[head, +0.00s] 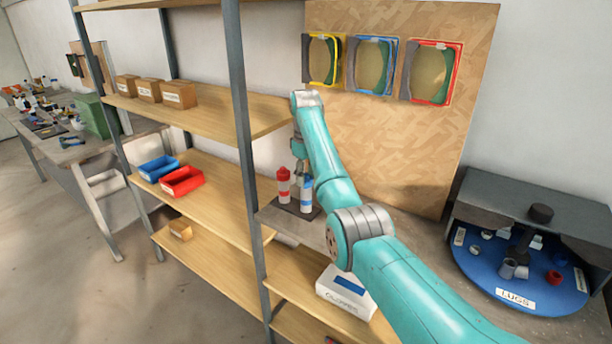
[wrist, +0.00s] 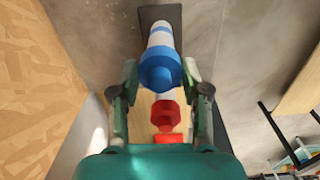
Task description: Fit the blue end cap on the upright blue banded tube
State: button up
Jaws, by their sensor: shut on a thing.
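The blue end cap (wrist: 160,72) is between the fingers of my gripper (wrist: 160,80) in the wrist view. My gripper is shut on it. The blue banded tube (wrist: 161,36), white with blue bands, lies directly in line behind the cap. I cannot tell whether the cap touches the tube or sits on it. In the head view the tube (head: 306,195) stands upright on a dark plate (head: 291,209), just below my gripper (head: 301,172). The arm hides part of the tube's top and the cap there.
A red banded tube (head: 283,186) stands close to the left of the blue one; its red cap (wrist: 166,112) shows in the wrist view. A shelf post (head: 248,150) rises to the left. A blue turntable (head: 510,285) stands at the right.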

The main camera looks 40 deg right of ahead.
jog(key=shift+f, duration=0.35)
dwell(0.3)
jog(key=o, duration=0.8)
jog(key=shift+r, duration=0.1)
